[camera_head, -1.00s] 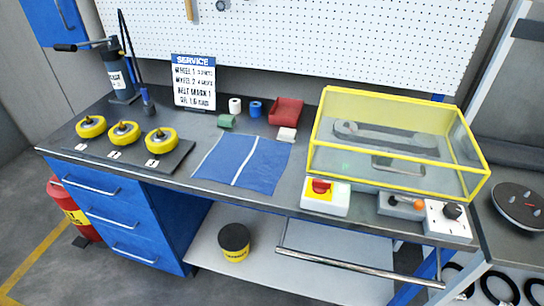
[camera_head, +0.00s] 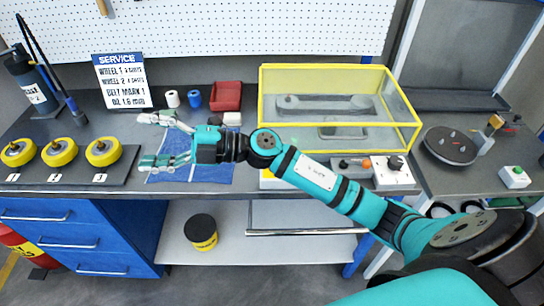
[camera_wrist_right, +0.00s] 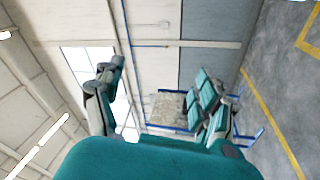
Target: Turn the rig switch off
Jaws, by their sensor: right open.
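The red-and-yellow switch on its white box (camera_head: 267,182) stands at the bench's front edge, below the yellow-framed case. My right arm covers most of it; only a yellow and white sliver shows, and its red knob is hidden. To its right are a grey box with an orange knob (camera_head: 366,163) and a white box with a black knob (camera_head: 395,163). My right gripper (camera_head: 150,141) is open and empty above the blue mat, left of the switch. Its spread fingers (camera_wrist_right: 160,95) also show in the right wrist view, with nothing between them. My left gripper is not in view.
The yellow-framed clear case (camera_head: 340,67) stands behind the switches. Yellow wheels on a dark tray (camera_head: 120,170) lie left of my gripper. A red bin (camera_head: 226,95) and small rolls stand behind the mat (camera_head: 215,175). A metal rail (camera_head: 300,232) runs below the bench front.

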